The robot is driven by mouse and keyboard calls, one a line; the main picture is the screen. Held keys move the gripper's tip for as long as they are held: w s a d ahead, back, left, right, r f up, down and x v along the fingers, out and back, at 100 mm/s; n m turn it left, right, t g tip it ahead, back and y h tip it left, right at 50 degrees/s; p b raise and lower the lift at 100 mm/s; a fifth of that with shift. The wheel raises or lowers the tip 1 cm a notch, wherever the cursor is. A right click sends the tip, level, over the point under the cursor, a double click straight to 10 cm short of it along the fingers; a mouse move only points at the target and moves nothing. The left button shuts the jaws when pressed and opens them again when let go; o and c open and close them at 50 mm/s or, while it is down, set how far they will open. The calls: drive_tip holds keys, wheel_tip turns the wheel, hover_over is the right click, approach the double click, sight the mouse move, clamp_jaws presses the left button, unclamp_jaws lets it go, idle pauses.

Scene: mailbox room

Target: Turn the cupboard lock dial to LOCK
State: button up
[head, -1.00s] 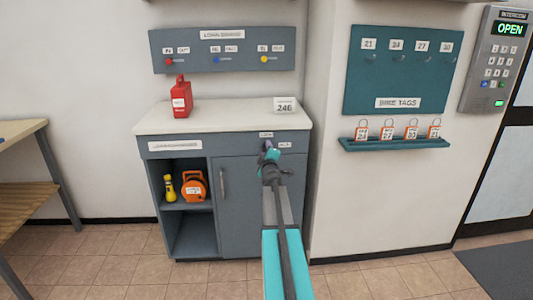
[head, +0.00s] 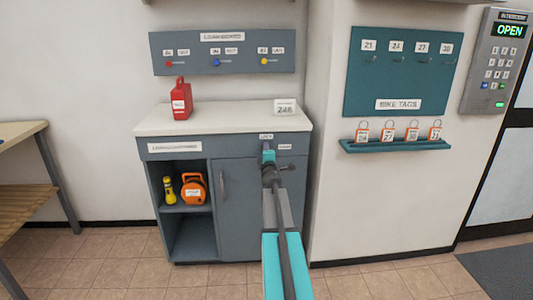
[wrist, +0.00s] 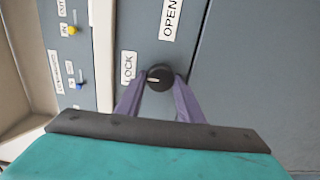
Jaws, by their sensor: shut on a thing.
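The lock dial (wrist: 160,77) is a round black knob with a white pointer line, on the grey cupboard (head: 236,205). In the wrist view the pointer lies to the left, towards the LOCK label (wrist: 128,67). The OPEN label (wrist: 171,18) is above the dial there. In the head view LOCK (head: 266,136) is above the dial and OPEN (head: 285,147) to its right. My gripper (wrist: 160,90) has its two purple fingers shut on the dial, one on each side. In the head view my gripper (head: 268,148) hides the dial.
A red can (head: 181,100) and a 246 sign (head: 285,106) stand on the cupboard top. A yellow torch (head: 169,190) and an orange reel (head: 194,189) are on the open shelf. A teal tag rack (head: 395,146) is on the wall to the right.

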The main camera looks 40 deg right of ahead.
drive_tip(key=shift+d, duration=0.1)
drive_tip(key=o, duration=1)
drive_tip(key=shift+o, duration=0.2)
drive_tip(key=shift+s, duration=0.1)
drive_tip(key=v, duration=1.3)
drive_tip(key=shift+s+a, duration=0.25)
drive_tip(key=shift+a, duration=0.05)
